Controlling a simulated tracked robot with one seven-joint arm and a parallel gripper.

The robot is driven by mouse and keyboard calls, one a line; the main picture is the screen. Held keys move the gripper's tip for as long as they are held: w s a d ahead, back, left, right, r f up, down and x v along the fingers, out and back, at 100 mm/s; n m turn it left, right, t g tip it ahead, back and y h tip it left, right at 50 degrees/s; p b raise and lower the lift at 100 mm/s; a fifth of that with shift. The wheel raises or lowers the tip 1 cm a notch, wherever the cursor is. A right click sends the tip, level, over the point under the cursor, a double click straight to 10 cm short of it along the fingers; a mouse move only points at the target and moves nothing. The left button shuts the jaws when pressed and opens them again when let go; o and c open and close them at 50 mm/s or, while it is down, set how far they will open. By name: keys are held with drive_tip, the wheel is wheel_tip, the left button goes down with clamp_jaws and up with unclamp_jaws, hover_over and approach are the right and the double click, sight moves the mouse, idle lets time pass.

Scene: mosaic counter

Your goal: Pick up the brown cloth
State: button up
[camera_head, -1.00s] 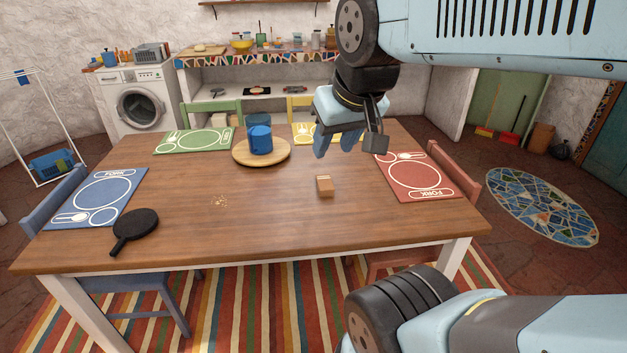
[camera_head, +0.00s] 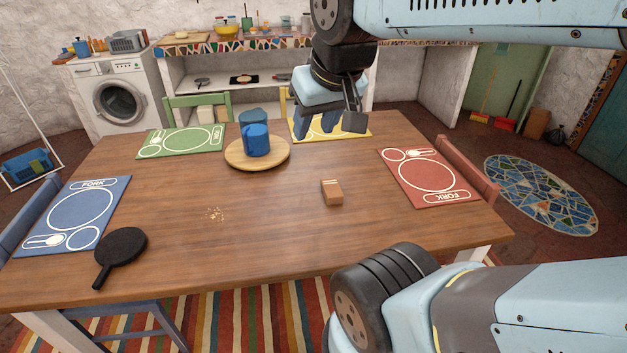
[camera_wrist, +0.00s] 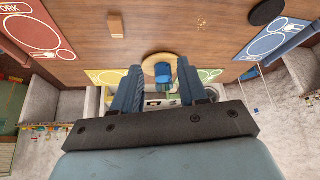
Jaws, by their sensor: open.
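The brown cloth (camera_head: 332,194) is a small folded block with pale stripes at its far end. It lies on the wooden table, right of the middle, and also shows at the top left of the wrist view (camera_wrist: 116,27). My gripper (camera_head: 317,124) is open and empty, held above the table's far side, behind the cloth in the head view and apart from it. In the wrist view the spread blue fingers (camera_wrist: 158,78) stand either side of a blue mug farther off.
A black paddle-shaped item (camera_head: 122,247) lies at front left, near crumbs (camera_head: 215,214). Red (camera_head: 437,190), green (camera_head: 157,148), blue and yellow placemats lie along the edges. Bare tabletop surrounds the cloth.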

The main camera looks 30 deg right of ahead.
drive_tip(key=shift+d, duration=0.15)
drive_tip(key=shift+o, duration=1.3)
drive_tip(key=shift+w+d, duration=0.1)
drive_tip(key=shift+w, duration=0.1)
drive_tip(key=o, duration=0.6)
drive_tip(key=w+d+f, duration=0.2)
drive_tip(key=w, duration=0.4)
drive_tip(key=shift+f+m+g, duration=0.25)
drive_tip(key=shift+m+g, duration=0.05)
drive_tip(key=shift+m, duration=0.1)
drive_tip(key=shift+m+g+h, duration=0.3)
drive_tip(key=shift+m, duration=0.1)
drive_tip(key=w+d+f, duration=0.1)
drive_tip(key=w, duration=0.1)
drive_tip(key=w+d+f, duration=0.3)
drive_tip(key=w+f, duration=0.1)
drive_tip(key=w, duration=0.1)
drive_tip(key=shift+w+d+f, duration=0.1)
drive_tip(key=shift+d+f, duration=0.1)
drive_tip(key=m+g, duration=0.2)
approach(332, 186)
drive_tip(key=shift+t, duration=0.3)
drive_tip(key=shift+s+x, duration=0.15)
drive_tip(key=shift+x, duration=2)
drive_tip(key=shift+s+x, duration=0.15)
drive_tip(key=shift+x, duration=2)
